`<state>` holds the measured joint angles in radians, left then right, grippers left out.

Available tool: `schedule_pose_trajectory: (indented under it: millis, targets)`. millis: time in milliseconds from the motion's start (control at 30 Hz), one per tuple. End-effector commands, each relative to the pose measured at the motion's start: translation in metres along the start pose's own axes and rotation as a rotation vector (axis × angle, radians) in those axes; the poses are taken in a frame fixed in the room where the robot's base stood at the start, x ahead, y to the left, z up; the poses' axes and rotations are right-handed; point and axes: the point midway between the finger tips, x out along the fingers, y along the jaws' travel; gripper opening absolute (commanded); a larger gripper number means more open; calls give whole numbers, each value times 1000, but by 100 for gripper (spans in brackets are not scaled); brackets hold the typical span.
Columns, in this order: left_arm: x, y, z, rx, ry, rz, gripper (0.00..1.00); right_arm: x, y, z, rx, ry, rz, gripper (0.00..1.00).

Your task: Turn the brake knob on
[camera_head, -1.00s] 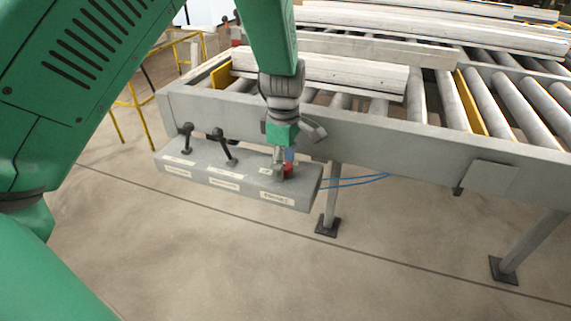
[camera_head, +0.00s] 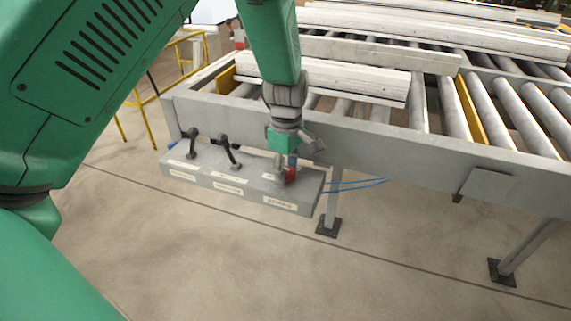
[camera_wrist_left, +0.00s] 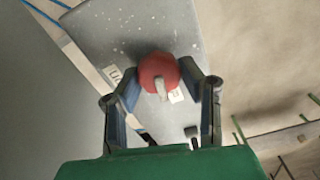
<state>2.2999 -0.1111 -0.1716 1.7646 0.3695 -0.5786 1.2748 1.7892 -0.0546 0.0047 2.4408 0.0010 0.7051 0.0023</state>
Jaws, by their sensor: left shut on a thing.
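The red brake knob (camera_wrist_left: 158,75) with a pale pointer bar sits on top of the grey control box (camera_wrist_left: 110,25). In the head view the red knob (camera_head: 291,173) shows at the right end of the grey box (camera_head: 240,195). My left gripper (camera_head: 286,168) reaches down onto it from above. In the left wrist view the two fingers of my left gripper (camera_wrist_left: 165,85) stand on either side of the knob, shut on it. The knob's far side is hidden. My right gripper is in neither view.
Two black levers, a left one (camera_head: 192,145) and a middle one (camera_head: 228,149), stand on the same box. The roller conveyor frame (camera_head: 400,140) runs behind, carrying pale beams (camera_head: 320,78). Blue cables (camera_head: 355,184) leave the box's right end. The floor in front is clear.

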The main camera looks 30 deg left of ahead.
Motion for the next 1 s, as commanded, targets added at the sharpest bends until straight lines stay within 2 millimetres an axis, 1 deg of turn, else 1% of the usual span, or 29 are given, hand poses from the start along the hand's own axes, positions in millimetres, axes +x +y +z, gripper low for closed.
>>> schedule_pose_trajectory:
  millis: [33, 100, 400, 700, 1000]
  targets:
    - [-6, 2, 4, 41, -6, 6, 6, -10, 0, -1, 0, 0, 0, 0]
    - [-7, 2, 4, 105, -6, 6, 6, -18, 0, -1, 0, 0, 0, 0]
    - [-6, 2, 5, 390, -5, 8, 6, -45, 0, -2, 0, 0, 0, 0]
    - [-6, 2, 5, 676, -3, 10, 6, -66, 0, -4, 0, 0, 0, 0]
    - [-6, 2, 5, 960, -1, 10, 6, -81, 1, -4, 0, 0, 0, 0]
